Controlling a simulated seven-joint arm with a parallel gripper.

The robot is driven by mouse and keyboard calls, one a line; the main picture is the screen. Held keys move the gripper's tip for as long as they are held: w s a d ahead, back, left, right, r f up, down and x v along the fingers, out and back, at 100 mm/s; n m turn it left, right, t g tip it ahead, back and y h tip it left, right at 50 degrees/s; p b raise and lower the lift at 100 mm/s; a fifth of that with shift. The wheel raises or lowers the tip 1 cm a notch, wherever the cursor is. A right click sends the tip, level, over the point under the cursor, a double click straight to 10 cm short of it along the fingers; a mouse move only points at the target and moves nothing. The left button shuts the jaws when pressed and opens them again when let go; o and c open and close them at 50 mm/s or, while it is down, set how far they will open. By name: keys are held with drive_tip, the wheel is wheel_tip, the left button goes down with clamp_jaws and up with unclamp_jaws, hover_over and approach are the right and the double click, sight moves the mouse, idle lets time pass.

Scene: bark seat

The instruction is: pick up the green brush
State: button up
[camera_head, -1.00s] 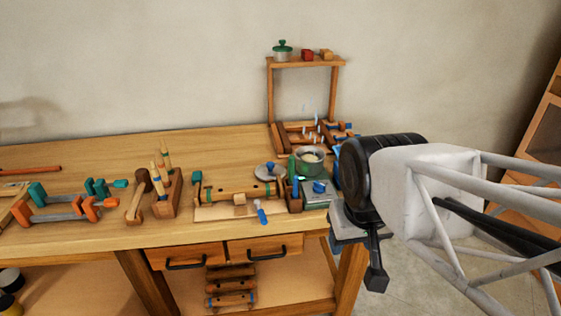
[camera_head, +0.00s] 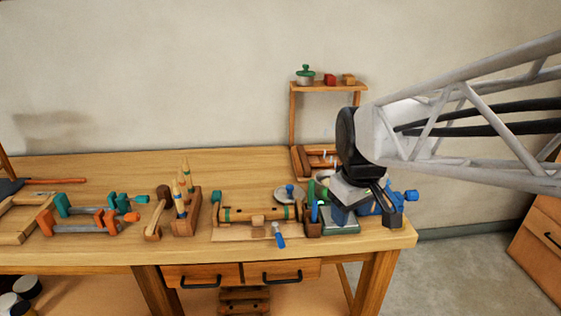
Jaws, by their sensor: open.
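A slim green handle (camera_head: 311,190), which looks like the green brush, stands upright in a small dark wooden holder (camera_head: 314,228) near the right end of the bench. A blue-handled tool (camera_head: 315,212) stands in the same holder. The lower part of the green handle is hidden in the holder. My gripper (camera_head: 370,203) is open, right of the holder and apart from the green handle. It hangs over the right end of the bench, in front of a blue tool that it partly hides. Its jaws hold nothing that I can see.
A small shelf (camera_head: 330,88) rises at the back. The bench (camera_head: 130,180) has bare room at the back left.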

sight(311, 180)
drive_tip(key=w+f+n, duration=0.3)
drive_tip(key=w+n, duration=0.1)
drive_tip(key=w, duration=0.7)
drive_tip(key=w+a+f+n+g, duration=0.1)
drive_tip(key=w+f+n, duration=0.3)
drive_tip(key=w, duration=0.6)
drive_tip(key=w+f+n, duration=0.3)
drive_tip(key=w+n, duration=0.2)
drive_tip(key=w, duration=0.6)
drive_tip(key=shift+w+a+f+g, duration=0.2)
drive_tip(key=shift+w+g, duration=0.15)
drive_tip(key=shift+g, duration=0.05)
drive_tip(key=shift+f, duration=1.3)
drive_tip(key=shift+d+f, duration=0.15)
drive_tip(key=shift+f, duration=2.45)
